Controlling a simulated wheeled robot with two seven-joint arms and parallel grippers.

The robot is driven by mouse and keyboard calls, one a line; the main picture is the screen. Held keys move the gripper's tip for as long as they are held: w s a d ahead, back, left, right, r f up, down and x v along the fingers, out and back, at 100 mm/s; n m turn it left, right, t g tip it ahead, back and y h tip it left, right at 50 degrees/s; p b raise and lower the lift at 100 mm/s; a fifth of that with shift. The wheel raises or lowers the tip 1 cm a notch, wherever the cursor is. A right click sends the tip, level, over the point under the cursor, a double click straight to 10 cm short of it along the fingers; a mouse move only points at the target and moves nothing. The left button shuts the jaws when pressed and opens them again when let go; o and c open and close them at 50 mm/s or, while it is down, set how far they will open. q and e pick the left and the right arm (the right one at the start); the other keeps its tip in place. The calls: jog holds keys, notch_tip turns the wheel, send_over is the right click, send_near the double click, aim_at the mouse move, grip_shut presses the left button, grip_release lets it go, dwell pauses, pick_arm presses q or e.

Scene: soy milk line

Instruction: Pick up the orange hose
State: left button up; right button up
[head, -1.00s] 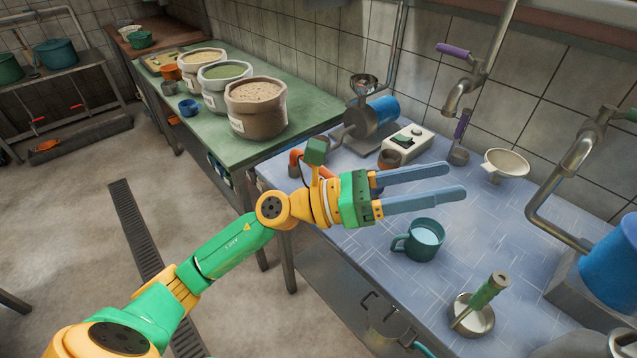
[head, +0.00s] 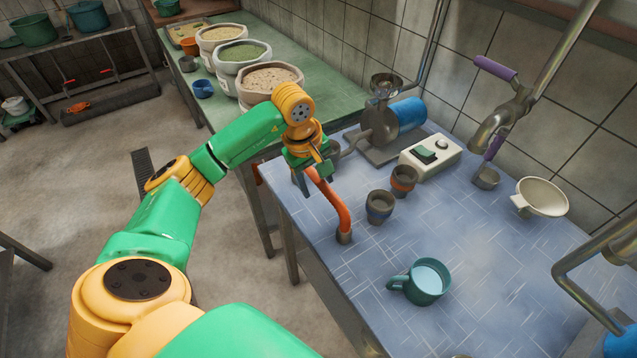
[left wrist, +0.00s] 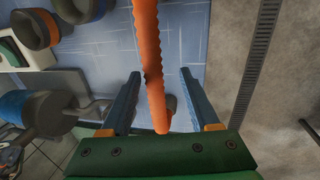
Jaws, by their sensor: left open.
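My left gripper (head: 312,178) points down over the hose's upper part. In the left wrist view the orange hose (left wrist: 148,45) runs between the two blue fingers of my open left gripper (left wrist: 160,75). Gaps show on both sides, so the fingers are not closed on it. The gripper body hides the hose's upper end in the head view. My right gripper is not in view.
Two small cups (head: 380,207) and a white switch box (head: 430,158) stand right of the hose, with a metal grinder (head: 380,122) behind. A green mug (head: 428,282) stands nearer. Grain sacks (head: 270,78) stand on the green table. Tiled surface between them is clear.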

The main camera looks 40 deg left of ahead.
pick_arm(q)
jog(key=shift+w+f, duration=0.25)
jog(key=shift+f, duration=0.15)
jog(key=shift+w+f, duration=0.15)
jog(key=shift+w, duration=0.2)
jog(key=shift+c, duration=0.3)
jog(key=shift+s, duration=0.25)
grip_shut()
jog(key=shift+w, duration=0.1)
